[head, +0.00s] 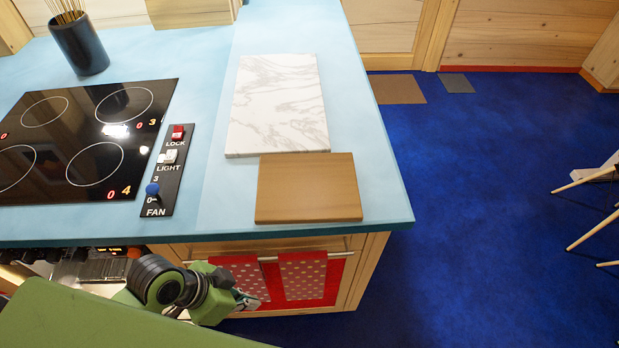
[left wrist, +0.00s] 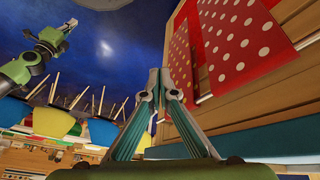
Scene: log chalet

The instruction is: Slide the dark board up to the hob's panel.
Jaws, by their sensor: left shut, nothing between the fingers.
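The brown wooden board (head: 308,188), the darker of two boards, lies flat near the counter's front right corner. The hob's black panel (head: 160,190), with its LOCK, LIGHT and FAN controls, is to its left, with bare blue counter between them. My left gripper (head: 248,301) is below the counter's front edge, apart from the board, in front of the dotted towels. In the left wrist view its fingers (left wrist: 160,76) are together and empty. My right gripper (left wrist: 68,26) shows small at that view's upper left; its finger state is unclear.
A white marble board (head: 279,105) lies just behind the brown board. The black hob (head: 85,140) is left of the panel, with a dark utensil pot (head: 78,44) behind. Red dotted towels (head: 303,276) hang from a rail under the counter edge (head: 385,228).

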